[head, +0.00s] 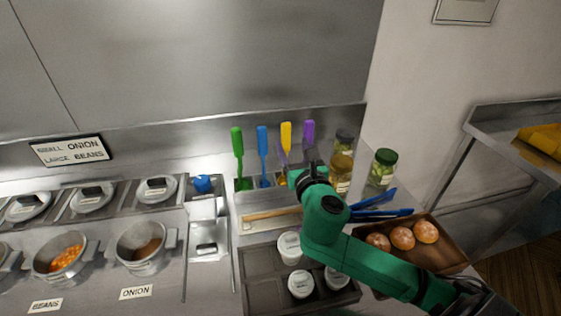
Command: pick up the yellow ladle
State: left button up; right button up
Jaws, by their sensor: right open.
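The yellow ladle (286,136) stands upright in a holder at the back of the counter, between a blue utensil (262,141) and a purple one (308,132). Only its upper handle shows clearly; a bit of yellow shows lower down beside my gripper. My right gripper (289,165) is open, at the lower part of the yellow handle and in front of the purple one. I cannot tell whether its fingers are around the handle or only in front of it. My left gripper is not in view.
A green utensil (238,144) stands at the holder's left end. Jars, one with a green lid (385,160), stand right of my gripper. Blue tongs (378,212) and a tray of buns (447,254) lie near my right forearm. White-lidded tubs (301,284) sit in front.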

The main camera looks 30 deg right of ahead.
aim_at(286, 127)
jog(key=x, duration=0.2)
jog(key=p+x, duration=0.1)
jog(key=x, duration=0.2)
jog(key=r+p+x, duration=0.1)
jog(key=x, duration=0.1)
jog(key=shift+w, duration=0.15)
jog(key=x, duration=0.2)
jog(key=p+x, duration=0.1)
jog(key=x, duration=0.1)
jog(key=shift+d+r, duration=0.2)
jog(key=shift+r, duration=0.05)
jog(key=shift+w, duration=0.3)
jog(key=shift+w+f, duration=0.15)
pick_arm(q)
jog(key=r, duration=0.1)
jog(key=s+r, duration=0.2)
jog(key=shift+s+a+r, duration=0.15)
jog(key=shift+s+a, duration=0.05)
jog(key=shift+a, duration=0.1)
pick_arm(e)
grip_shut()
